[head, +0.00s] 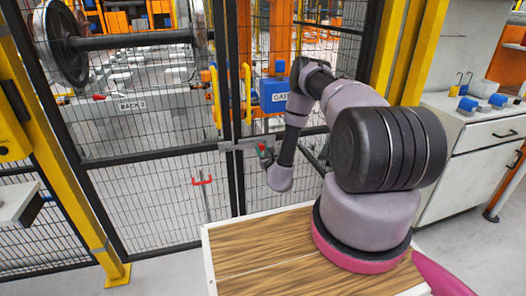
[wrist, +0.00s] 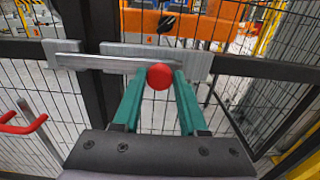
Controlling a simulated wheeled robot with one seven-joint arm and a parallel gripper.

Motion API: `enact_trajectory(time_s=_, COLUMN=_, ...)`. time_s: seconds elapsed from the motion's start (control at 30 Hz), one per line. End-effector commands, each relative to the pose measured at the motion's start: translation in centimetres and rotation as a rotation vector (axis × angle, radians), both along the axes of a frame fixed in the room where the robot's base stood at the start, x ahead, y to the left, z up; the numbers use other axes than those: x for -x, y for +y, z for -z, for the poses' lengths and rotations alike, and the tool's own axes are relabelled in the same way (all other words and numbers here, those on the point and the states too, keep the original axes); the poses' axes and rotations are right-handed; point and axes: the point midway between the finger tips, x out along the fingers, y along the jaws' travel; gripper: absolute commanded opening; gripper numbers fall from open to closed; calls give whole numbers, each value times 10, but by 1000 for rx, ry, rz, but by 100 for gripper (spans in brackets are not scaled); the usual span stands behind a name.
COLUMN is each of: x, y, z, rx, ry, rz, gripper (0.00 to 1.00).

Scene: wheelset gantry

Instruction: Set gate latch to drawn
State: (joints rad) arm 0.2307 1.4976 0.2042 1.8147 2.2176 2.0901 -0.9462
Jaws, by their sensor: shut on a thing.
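The gate latch (wrist: 120,62) is a light grey bolt bar with a red ball knob (wrist: 159,76). It lies across two grey plates, a left plate (wrist: 60,47) and a right plate (wrist: 190,60), and spans the dark gate posts. In the wrist view, the teal fingers of my gripper (wrist: 160,82) are closed in on the knob, one on each side. In the head view, my gripper (head: 264,151) is at the right part of the latch (head: 236,145); the arm partly hides the right end.
Yellow posts (head: 60,150) stand at the sides. A white cabinet (head: 470,150) is on the right. Behind the mesh are a wheelset (head: 66,42) and orange equipment.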

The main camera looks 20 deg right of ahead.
Motion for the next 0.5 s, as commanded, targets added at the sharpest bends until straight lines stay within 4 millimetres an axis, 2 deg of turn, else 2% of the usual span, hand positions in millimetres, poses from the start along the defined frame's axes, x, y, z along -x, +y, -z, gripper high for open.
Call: enact_trajectory(time_s=0.5, x=0, y=-4, z=0, rx=0, ry=0, rz=1, gripper=0)
